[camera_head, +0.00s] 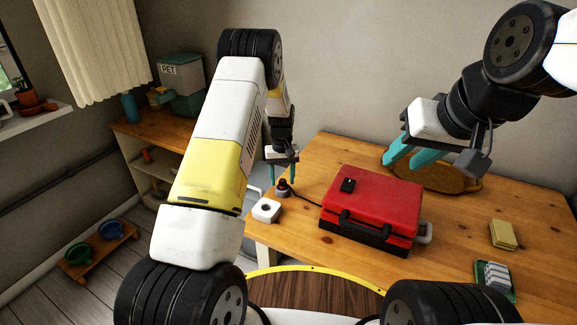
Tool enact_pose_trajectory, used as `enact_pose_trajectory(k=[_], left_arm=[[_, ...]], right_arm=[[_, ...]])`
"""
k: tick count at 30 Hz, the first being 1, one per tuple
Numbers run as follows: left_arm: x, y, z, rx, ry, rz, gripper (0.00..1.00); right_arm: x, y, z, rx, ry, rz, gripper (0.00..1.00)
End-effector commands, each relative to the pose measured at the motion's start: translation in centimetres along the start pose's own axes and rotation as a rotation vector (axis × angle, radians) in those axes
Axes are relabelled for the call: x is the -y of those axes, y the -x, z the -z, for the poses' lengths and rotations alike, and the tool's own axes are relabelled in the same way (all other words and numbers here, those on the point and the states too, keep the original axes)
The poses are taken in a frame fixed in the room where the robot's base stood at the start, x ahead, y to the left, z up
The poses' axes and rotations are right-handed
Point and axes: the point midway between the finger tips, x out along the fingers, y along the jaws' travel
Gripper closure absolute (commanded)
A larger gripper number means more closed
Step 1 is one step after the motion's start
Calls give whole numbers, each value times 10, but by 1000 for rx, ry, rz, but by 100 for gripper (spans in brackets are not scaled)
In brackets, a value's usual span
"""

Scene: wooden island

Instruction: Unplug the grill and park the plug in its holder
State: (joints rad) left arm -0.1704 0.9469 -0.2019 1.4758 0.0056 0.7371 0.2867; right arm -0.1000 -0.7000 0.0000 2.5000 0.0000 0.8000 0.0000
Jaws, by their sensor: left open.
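The red grill (372,204) sits closed on the wooden table, with a dark cord running left from it. The cord ends at a small dark plug (283,185), which appears to sit upright in a grey socket piece (283,194) near the table's left edge. A white block with a round dark hole (266,210), likely the holder, stands just in front of it and looks empty. My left gripper (283,174) is open, pointing down with its teal fingers just above and around the plug's top; contact cannot be told. My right gripper (414,158) is open and empty above the table behind the grill.
A yellow sponge-like block (502,234) and a green tray (510,291) are at the right. A wooden shelf with a PET bin (181,85) stands back left. The table between grill and sponge is clear.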

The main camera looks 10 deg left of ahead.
Motion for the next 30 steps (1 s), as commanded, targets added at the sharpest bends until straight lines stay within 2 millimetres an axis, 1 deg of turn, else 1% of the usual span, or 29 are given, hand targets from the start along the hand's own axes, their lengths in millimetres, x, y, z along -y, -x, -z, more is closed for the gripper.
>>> enact_pose_trajectory(k=[2, 5, 12, 15, 19, 28, 30], left_arm=[[0, 4, 0, -2, 0, -1, 49], [0, 18, 1, -4, 0, -1, 49], [0, 58, 1, -3, 0, -1, 49], [0, 70, 1, -2, 0, -1, 49], [0, 77, 0, 0, 0, 0, 49], [0, 78, 0, 0, 0, 0, 49], [1, 83, -1, -4, 0, -4, 49]], right_arm=[[0, 0, 0, 0, 0, 0, 64], [0, 0, 0, 0, 0, 0, 64], [0, 0, 0, 0, 0, 0, 64], [0, 0, 0, 0, 0, 0, 64], [0, 0, 0, 0, 0, 0, 64], [0, 0, 0, 0, 0, 0, 64], [0, 0, 0, 0, 0, 0, 64]])
